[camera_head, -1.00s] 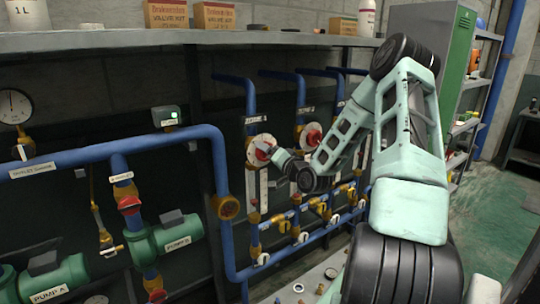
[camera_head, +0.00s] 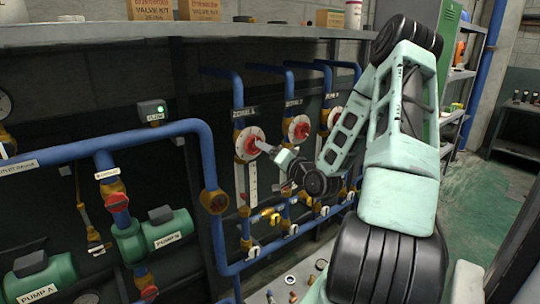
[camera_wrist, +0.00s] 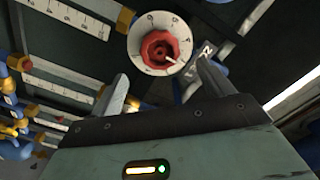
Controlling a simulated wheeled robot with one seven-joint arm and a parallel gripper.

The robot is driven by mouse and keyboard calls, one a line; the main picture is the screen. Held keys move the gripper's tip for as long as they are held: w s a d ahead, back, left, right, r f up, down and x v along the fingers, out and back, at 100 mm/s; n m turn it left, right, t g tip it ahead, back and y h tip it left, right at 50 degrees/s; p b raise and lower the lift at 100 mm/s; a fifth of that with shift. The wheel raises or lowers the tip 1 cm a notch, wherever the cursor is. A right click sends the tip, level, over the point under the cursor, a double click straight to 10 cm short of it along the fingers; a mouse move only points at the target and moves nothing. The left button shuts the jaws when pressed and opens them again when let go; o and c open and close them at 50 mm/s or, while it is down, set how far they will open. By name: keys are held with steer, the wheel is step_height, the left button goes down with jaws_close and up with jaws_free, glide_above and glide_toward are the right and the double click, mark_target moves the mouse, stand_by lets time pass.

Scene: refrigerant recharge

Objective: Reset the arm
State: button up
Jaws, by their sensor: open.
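My arm reaches out from the lower right of the head view, bent at the elbow. My gripper (camera_head: 268,149) is at the pipe wall, in front of the leftmost red knob (camera_head: 250,143) on its white dial. In the wrist view my gripper (camera_wrist: 165,88) shows two fingers spread apart with nothing between them. A red knob on a white numbered dial (camera_wrist: 160,44) lies beyond and between the fingertips. I cannot tell whether a finger touches the dial.
More red-knob dials (camera_head: 298,129) stand to the right on blue pipes (camera_head: 238,92). A shelf (camera_head: 180,34) with boxes runs above. Green pumps (camera_head: 165,232) are at the lower left. Open green floor (camera_head: 470,210) lies to the right.

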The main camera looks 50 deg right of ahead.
stand_by(0.3)
steer(key=w+a+f+n+g+y+b, duration=0.1)
steer(key=w+a+f+n+g+y, duration=0.15)
steer(key=a, duration=0.45)
steer(key=w+a+f+n+g+y, duration=0.1)
steer(key=w+a+f+n+y, duration=0.15)
steer(key=a, duration=0.45)
steer(key=s+a+f+n+g+y+b, duration=0.2)
steer(key=a+n+g, duration=0.4)
steer(key=a, duration=1)
steer(key=s+a+n+g+b, duration=0.1)
steer(key=s+a+n+g, duration=0.35)
steer(key=s+a, duration=0.7)
steer(key=s+a+r+n+g+h, duration=0.1)
steer(key=s+a+n, duration=0.1)
steer(key=s, duration=0.5)
steer(key=s+a+r+n+g+h+b, duration=0.1)
steer(key=s+a+n+g, duration=0.1)
steer(key=s, duration=0.5)
steer(key=shift+s+a+r+n, duration=0.3)
steer(key=shift+s+a+n, duration=0.15)
steer(key=shift+a, duration=0.35)
steer(key=shift+w, duration=0.1)
